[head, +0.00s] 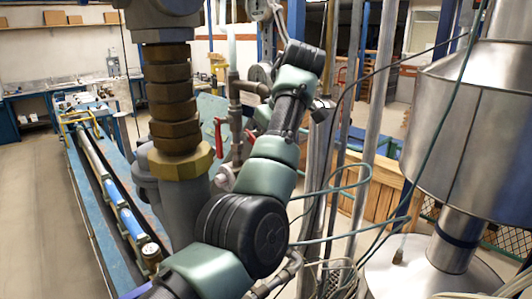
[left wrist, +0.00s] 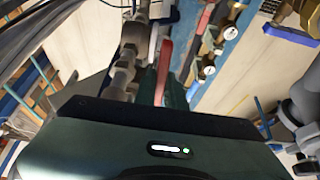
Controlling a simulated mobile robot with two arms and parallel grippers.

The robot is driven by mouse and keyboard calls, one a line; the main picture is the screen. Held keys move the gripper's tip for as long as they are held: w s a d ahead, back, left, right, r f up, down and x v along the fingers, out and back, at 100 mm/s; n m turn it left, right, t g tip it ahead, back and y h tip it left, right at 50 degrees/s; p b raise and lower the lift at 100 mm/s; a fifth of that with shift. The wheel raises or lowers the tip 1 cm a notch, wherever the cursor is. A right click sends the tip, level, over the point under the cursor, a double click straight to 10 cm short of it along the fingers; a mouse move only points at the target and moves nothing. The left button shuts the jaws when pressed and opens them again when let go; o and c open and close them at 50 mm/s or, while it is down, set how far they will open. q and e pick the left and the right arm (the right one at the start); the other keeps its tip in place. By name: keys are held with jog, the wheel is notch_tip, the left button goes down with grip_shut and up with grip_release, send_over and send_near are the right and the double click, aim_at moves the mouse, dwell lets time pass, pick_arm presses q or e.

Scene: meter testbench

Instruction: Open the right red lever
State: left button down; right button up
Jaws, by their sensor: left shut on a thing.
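Two red levers show near the middle of the head view, the left red lever (head: 218,136) and the right red lever (head: 251,136), on grey pipework. My left arm rises in front of them, and its hand is mostly hidden behind its own links, close to the right lever. In the left wrist view, a red lever (left wrist: 164,68) stands between the fingers of my left gripper (left wrist: 162,92), which is shut on it. Another red lever (left wrist: 203,20) is apart, further right. The fingertips are dark and partly hidden by the hand. My right gripper is in neither view.
A thick brown and grey pipe column (head: 168,105) stands left of the arm. A large metal vessel (head: 465,125) fills the right side. Thin hoses and posts run between it and my arm. A blue bench (head: 95,205) lies at the left, with open floor beyond.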

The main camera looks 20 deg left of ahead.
pick_arm(q)
jog(key=f+t+y+b, duration=0.1)
jog(key=b, duration=0.2)
jog(key=a+f+t+y+b, duration=0.1)
jog(key=y+b, duration=0.1)
jog(key=b, duration=0.1)
jog(key=w+f+t+y+b, duration=0.1)
jog(key=y+b, duration=0.1)
jog(key=b, duration=0.1)
jog(key=shift+a+f, duration=0.1)
jog(key=shift+a, duration=0.25)
jog(key=shift+w, duration=0.1)
jog(key=c, duration=1.5)
grip_release()
jog(key=shift+c, duration=0.2)
jog(key=shift+o, duration=0.3)
jog(key=shift+a, duration=0.1)
jog(key=b+v, duration=0.2)
jog(key=v, duration=0.5)
jog(key=shift+s+d, duration=0.25)
jog(key=shift+d, duration=0.05)
